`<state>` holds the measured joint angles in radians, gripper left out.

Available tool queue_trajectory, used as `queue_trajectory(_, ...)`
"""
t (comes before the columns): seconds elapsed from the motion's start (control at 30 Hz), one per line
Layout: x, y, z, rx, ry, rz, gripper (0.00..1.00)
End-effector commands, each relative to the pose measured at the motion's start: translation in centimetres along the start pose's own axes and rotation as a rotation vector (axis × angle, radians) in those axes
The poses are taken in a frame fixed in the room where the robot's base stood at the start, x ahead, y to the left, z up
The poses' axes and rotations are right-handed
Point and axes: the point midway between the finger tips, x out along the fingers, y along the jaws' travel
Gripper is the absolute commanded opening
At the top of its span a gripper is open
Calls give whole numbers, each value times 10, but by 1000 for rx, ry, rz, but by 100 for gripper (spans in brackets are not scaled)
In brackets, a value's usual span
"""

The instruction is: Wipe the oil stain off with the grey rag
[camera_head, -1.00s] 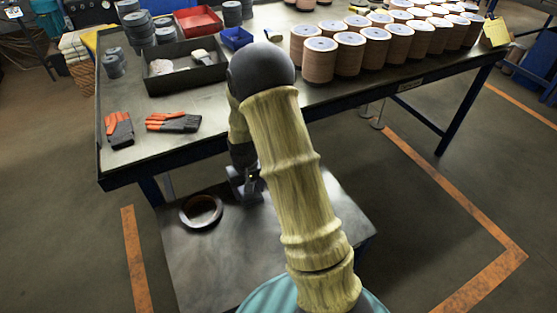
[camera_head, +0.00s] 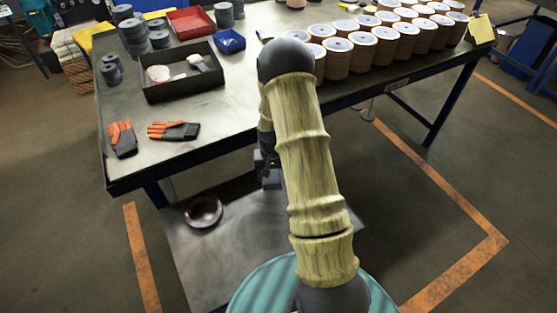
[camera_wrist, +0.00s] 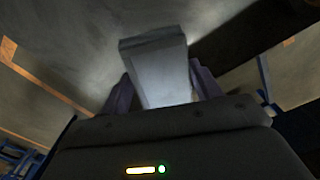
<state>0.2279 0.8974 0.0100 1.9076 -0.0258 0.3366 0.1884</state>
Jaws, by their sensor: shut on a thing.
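My gripper (camera_wrist: 160,88) is shut on a pale grey, block-like piece that looks like the folded grey rag (camera_wrist: 158,70). The rag sticks out beyond both fingers in the wrist view. In the head view its grey end (camera_head: 271,179) shows just left of my arm, over the low dark plate (camera_head: 210,260) by the table's front edge. My arm hides part of the gripper there. I cannot tell whether the rag touches the plate. I cannot clearly pick out the oil stain; a dark area in the wrist view may be shadow.
A dark round dish (camera_head: 203,211) sits on the low plate, left of the gripper. The worktable (camera_head: 225,125) holds orange-and-grey gloves (camera_head: 174,130), a black tray (camera_head: 184,92), a red tray (camera_head: 190,22), a blue bin (camera_head: 230,41) and several disc stacks (camera_head: 338,58). Open floor lies right.

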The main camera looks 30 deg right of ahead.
Motion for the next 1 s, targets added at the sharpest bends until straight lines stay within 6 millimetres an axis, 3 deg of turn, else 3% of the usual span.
queue_trajectory(0.03, -10, 9, -1, 33, -3, 0, 45)
queue_trajectory(0.2, -10, 22, -5, 89, -1, -1, 45)
queue_trajectory(0.57, -6, 22, -5, 92, 0, -1, 45)
queue_trajectory(1.0, 28, 23, -5, 93, -1, -1, 45)
